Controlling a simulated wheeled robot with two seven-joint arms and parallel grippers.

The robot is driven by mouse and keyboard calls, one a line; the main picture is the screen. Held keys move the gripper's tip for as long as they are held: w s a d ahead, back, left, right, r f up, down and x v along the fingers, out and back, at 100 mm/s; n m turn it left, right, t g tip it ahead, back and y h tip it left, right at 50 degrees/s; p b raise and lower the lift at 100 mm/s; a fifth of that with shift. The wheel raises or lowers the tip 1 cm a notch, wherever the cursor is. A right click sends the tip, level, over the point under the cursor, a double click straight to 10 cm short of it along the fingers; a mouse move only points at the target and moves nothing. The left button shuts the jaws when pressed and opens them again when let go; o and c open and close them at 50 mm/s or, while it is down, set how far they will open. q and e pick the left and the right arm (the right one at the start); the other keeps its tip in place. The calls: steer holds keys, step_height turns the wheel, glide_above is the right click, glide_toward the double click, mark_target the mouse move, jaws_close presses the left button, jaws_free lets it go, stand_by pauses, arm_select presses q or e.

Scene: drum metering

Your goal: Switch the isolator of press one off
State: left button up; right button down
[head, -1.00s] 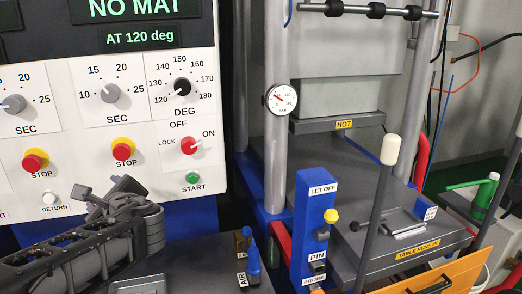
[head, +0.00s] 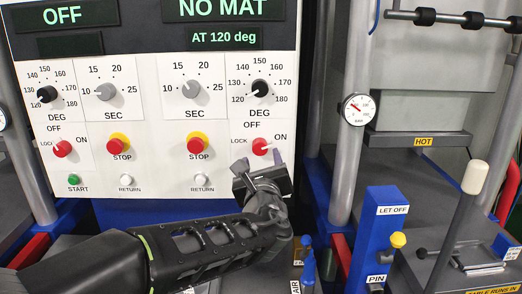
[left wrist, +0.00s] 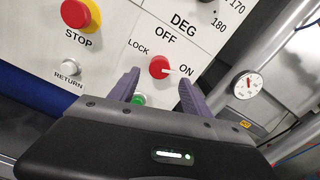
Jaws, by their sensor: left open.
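Two red isolator knobs sit on the white panel. The right-hand isolator (head: 261,147) is under the NO MAT display. In the left wrist view the same isolator (left wrist: 159,67) has its white pointer toward ON. The other isolator (head: 62,149) is at the left, under the OFF display; its pointer is too small to read surely. No label shows which press is number one. My left gripper (head: 259,170) is open and empty, just below the right-hand isolator. In the left wrist view the knob lies beyond and between its fingertips, apparently untouched. My right gripper is out of view.
Red STOP buttons (head: 195,146) and white RETURN buttons are left of the gripper. A green button (left wrist: 139,99) is partly hidden between the fingers. To the right stand a post with a gauge (head: 356,109), a blue LET OFF box (head: 383,235) and a lever (head: 463,205).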

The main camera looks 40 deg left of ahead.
mark_target(260, 150)
arm_select(q)
steer(key=p+x, duration=0.1)
steer(key=x, duration=0.4)
steer(key=shift+w+a, duration=0.3)
steer(key=shift+c, duration=0.5)
jaws_close()
